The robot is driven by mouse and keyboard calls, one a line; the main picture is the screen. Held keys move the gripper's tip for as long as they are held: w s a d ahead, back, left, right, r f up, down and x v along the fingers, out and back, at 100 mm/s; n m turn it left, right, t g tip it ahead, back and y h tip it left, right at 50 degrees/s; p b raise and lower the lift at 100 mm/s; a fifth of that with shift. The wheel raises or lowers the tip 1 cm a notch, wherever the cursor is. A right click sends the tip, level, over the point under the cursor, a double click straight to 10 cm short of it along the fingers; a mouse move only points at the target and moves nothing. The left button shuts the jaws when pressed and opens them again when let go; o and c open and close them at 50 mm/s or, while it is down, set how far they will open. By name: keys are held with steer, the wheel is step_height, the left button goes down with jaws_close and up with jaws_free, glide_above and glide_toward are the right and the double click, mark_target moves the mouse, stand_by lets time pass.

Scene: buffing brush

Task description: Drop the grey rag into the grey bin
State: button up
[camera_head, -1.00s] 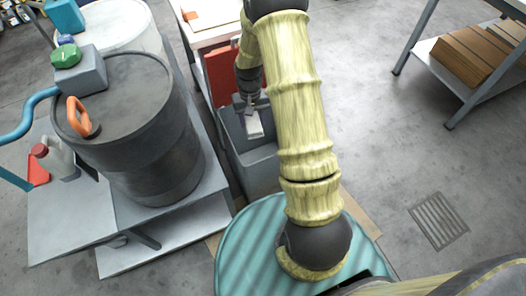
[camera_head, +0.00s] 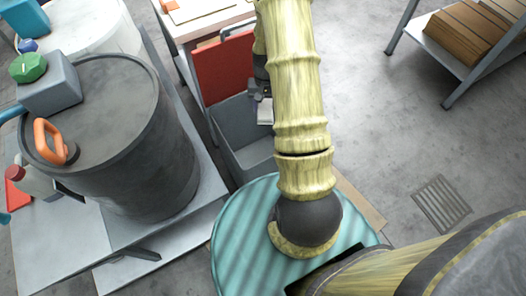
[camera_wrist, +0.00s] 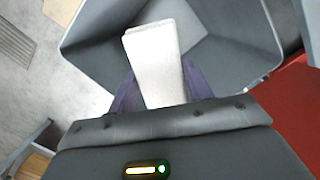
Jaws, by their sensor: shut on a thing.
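The grey rag (camera_wrist: 155,62) is a pale folded piece held between the purple fingers of my gripper (camera_wrist: 160,90) in the wrist view. My gripper is shut on it. In the head view the rag (camera_head: 265,114) shows just left of my arm, and my gripper (camera_head: 261,97) is partly hidden by the arm. The open grey bin (camera_wrist: 90,45) lies beyond the rag in the wrist view, and the rag overlaps its opening. In the head view the bin (camera_head: 232,140) stands behind my base, its right side hidden by my arm. The rag appears over the opening.
A red panel (camera_head: 224,68) stands at the bin's far side. A dark drum (camera_head: 125,130) on a grey platform (camera_head: 150,245) is left of the bin. A shelf with brown boxes (camera_head: 465,40) is at the far right. The floor right of my arm is clear, with a drain grate (camera_head: 440,203).

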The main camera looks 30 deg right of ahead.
step_height(320, 180, down, 6)
steer(key=b, duration=0.5)
steer(key=shift+b, duration=0.3)
steer(key=o, duration=1.4)
steer(key=shift+r, duration=0.1)
steer(key=r+p, duration=0.1)
steer(key=r, duration=0.4)
steer(key=w+r+p, duration=0.1)
steer(key=r, duration=0.5)
steer(key=d+r+p, duration=0.1)
steer(key=r+p, duration=0.1)
steer(key=r, duration=0.4)
steer(key=shift+w, duration=0.4)
